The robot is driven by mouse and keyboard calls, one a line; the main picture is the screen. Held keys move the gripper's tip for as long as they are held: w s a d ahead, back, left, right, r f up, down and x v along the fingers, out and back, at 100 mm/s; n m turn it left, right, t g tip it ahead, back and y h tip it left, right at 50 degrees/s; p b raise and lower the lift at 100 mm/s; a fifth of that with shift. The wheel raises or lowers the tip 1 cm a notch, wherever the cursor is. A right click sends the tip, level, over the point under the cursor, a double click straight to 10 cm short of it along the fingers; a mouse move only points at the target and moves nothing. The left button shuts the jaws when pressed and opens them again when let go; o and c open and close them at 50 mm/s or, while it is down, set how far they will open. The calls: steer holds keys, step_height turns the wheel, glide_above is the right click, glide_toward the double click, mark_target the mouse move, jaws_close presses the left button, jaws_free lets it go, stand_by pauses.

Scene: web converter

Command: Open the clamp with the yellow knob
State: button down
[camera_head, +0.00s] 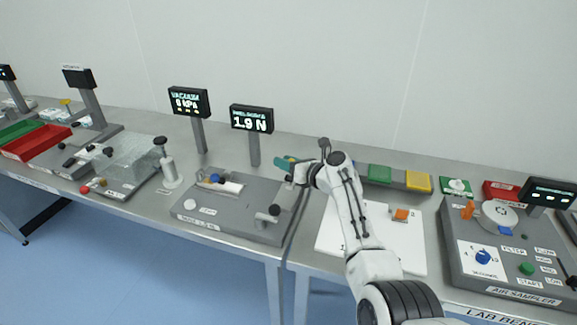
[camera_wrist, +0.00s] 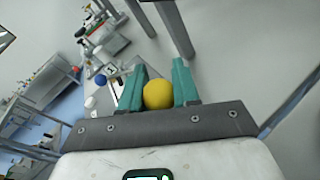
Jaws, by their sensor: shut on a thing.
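The yellow knob (camera_wrist: 158,95) sits between the two green fingers of my gripper (camera_wrist: 159,88) in the wrist view, and the gripper is shut on it. In the head view my gripper (camera_head: 287,163) is at the back right of the grey web converter plate (camera_head: 235,207), where the arm hides the yellow knob. The clamp under the knob is mostly hidden, so I cannot tell its position. A blue knob (camera_head: 214,178) is on the left of the plate, and shows in the wrist view (camera_wrist: 100,79).
Two display posts, one reading 1.9 N (camera_head: 251,119), stand behind the plate. A black-knobbed lever (camera_head: 268,215) is at its front right. A white board (camera_head: 400,245) and the air sampler (camera_head: 500,260) lie to the right. A clear-covered box (camera_head: 130,155) stands left.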

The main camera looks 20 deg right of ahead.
steer(key=shift+s+a+f+g, duration=0.1)
steer(key=shift+a+f+g, duration=0.2)
steer(key=shift+f, duration=0.55)
steer(key=c, duration=1.1)
jaws_free()
steer(key=o, duration=0.6)
steer(key=shift+w+d+r, duration=0.1)
steer(key=shift+w+r, duration=0.1)
steer(key=shift+r, duration=0.15)
steer(key=shift+p+v, duration=1.35)
steer(key=shift+v, duration=4.05)
steer(key=shift+f, duration=0.1)
